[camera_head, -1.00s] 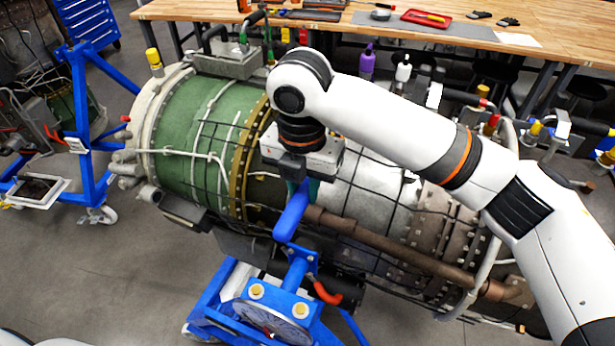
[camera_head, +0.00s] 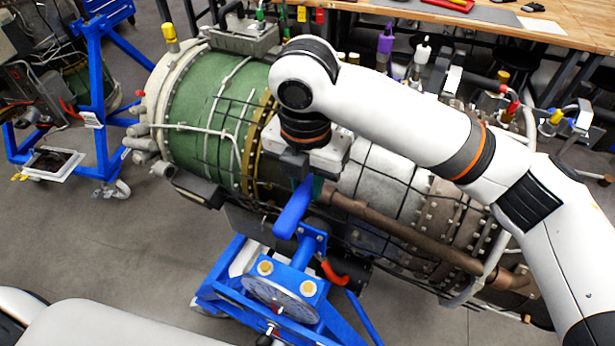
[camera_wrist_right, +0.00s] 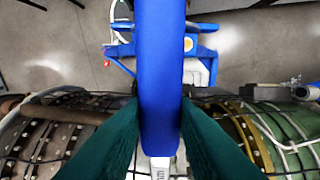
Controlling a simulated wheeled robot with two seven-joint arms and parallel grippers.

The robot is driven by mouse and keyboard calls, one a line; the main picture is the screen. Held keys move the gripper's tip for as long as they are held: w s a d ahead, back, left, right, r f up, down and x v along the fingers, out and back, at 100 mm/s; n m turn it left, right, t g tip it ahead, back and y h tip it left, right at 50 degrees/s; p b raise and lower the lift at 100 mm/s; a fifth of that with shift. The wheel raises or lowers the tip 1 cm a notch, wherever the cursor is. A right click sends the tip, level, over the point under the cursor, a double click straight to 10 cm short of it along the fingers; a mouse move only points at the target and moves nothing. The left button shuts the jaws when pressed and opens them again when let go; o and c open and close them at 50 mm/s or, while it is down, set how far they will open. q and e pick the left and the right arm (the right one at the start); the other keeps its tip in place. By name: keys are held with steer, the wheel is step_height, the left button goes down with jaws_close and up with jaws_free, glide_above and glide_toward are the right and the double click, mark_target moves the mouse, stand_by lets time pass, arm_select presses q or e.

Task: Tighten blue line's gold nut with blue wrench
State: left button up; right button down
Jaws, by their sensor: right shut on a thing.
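A blue wrench (camera_head: 293,210) is in my right gripper (camera_head: 312,180), its thick handle pointing down and toward me in front of the engine. In the right wrist view the blue handle (camera_wrist_right: 160,65) runs between the two dark green fingers of my right gripper (camera_wrist_right: 160,115), which are shut on it. A silver part of the wrench shows at the bottom edge there. My left gripper is not in view.
The turbine engine (camera_head: 205,105) with its green end rests on a blue stand (camera_head: 222,290), close under the right gripper. Cables and a brown pipe (camera_head: 400,225) run along it. A wooden workbench (camera_head: 590,25) stands behind.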

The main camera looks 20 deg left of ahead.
steer(key=shift+r, duration=0.15)
steer(key=shift+r, duration=2.15)
